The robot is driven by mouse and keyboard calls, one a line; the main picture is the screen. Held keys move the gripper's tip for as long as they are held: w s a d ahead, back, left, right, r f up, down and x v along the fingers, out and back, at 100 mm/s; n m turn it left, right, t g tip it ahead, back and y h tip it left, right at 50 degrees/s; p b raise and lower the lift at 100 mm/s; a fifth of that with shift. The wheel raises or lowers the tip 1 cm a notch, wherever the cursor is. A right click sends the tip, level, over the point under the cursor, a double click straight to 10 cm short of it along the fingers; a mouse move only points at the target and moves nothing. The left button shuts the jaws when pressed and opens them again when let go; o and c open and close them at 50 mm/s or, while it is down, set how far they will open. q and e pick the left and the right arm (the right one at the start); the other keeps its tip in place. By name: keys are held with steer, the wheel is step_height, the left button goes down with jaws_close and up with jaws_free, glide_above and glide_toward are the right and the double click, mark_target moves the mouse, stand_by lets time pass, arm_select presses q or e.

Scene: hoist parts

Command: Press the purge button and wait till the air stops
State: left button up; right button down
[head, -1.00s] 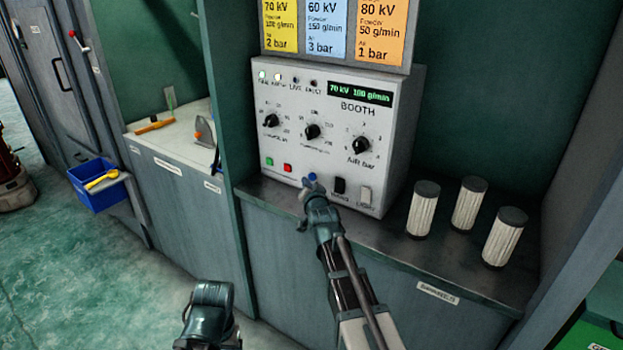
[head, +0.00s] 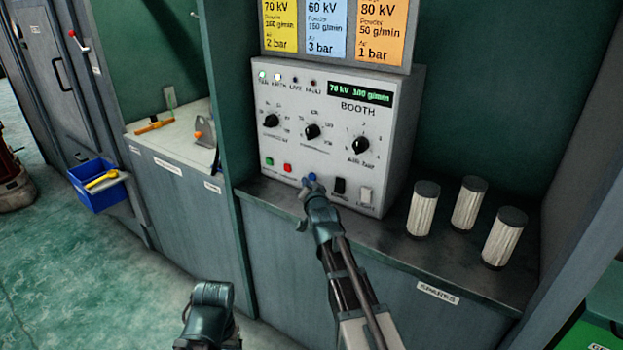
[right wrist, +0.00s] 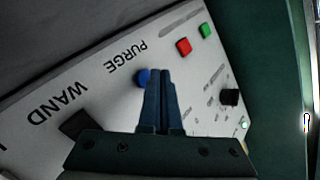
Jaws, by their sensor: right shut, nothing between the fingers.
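The booth control box (head: 330,105) stands on the counter, with dials, a lit display and buttons. The blue purge button (head: 312,177) is low on its front, right of the red button. In the right wrist view the blue button (right wrist: 143,78) shows beside the fingertips, under the word PURGE. My right gripper (head: 307,190) is shut and empty, with its tips at or very near the button. I cannot tell whether they touch it or whether it is pressed in. My left arm shows at the bottom of the head view, but its fingers cannot be made out.
A red button (head: 288,168) and a green button (head: 269,161) sit left of the purge button. A black wand switch (head: 339,186) and a white light switch (head: 365,195) sit right of it. Several pleated filters (head: 423,210) stand on the counter at right.

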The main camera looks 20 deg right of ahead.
steer(key=shift+w+d, duration=0.1)
steer(key=shift+w+d, duration=0.15)
steer(key=shift+d, duration=0.1)
steer(key=shift+w+d, duration=0.3)
stand_by(0.7)
steer(key=shift+s, duration=0.1)
steer(key=shift+s+a, duration=0.45)
steer(key=shift+a, duration=0.2)
steer(key=shift+s+a, duration=0.8)
steer(key=shift+a, duration=0.2)
steer(key=shift+s+a, duration=0.75)
steer(key=shift+a, duration=0.25)
